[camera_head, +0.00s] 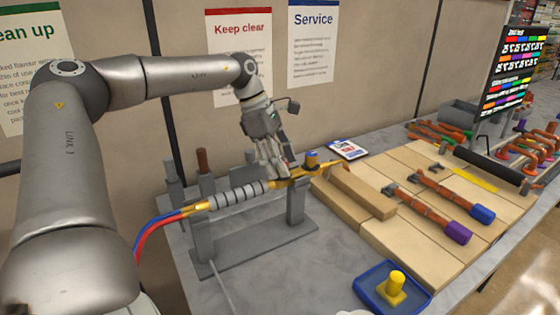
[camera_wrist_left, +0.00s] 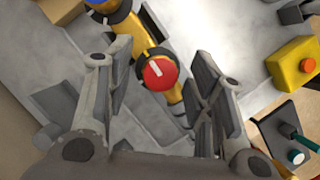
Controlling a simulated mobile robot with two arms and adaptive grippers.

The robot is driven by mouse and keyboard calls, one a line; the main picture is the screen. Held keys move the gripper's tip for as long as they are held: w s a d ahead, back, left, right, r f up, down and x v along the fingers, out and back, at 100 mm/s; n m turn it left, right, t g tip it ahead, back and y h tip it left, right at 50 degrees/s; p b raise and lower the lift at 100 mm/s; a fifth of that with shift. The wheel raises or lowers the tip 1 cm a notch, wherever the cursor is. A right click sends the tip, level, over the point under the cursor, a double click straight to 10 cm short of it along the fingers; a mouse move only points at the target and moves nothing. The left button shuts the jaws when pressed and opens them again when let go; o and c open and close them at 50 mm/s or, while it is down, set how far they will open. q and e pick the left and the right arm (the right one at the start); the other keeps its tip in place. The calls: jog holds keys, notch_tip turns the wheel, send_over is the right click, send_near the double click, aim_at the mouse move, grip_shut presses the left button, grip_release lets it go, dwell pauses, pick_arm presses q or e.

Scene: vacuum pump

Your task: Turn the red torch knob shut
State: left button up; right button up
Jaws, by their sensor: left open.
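The torch (camera_head: 240,192) lies on a grey stand (camera_head: 255,243) on the bench, with a ribbed grey handle and a brass body. Its red knob (camera_wrist_left: 160,72), with a pale mark across its face, shows in the left wrist view on the yellow torch body (camera_wrist_left: 137,38). A blue knob (camera_wrist_left: 104,4) shows at that view's top edge and in the head view (camera_head: 311,158). My left gripper (camera_wrist_left: 165,80) is open, with its fingers on either side of the red knob and apart from it. In the head view my left gripper (camera_head: 277,160) hides the red knob. My right gripper is out of view.
Red and blue hoses (camera_head: 152,230) run from the torch's left end. Wooden boards (camera_head: 400,240) with purple- and blue-ended tools lie to the right. A blue tray (camera_head: 375,305) with a yellow piece (camera_head: 393,288) sits at the front. A brown-topped post (camera_head: 203,165) stands behind the torch.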

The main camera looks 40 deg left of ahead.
pick_arm(q)
jog(key=v, duration=1.2)
jog(key=shift+s+a+f, duration=0.1)
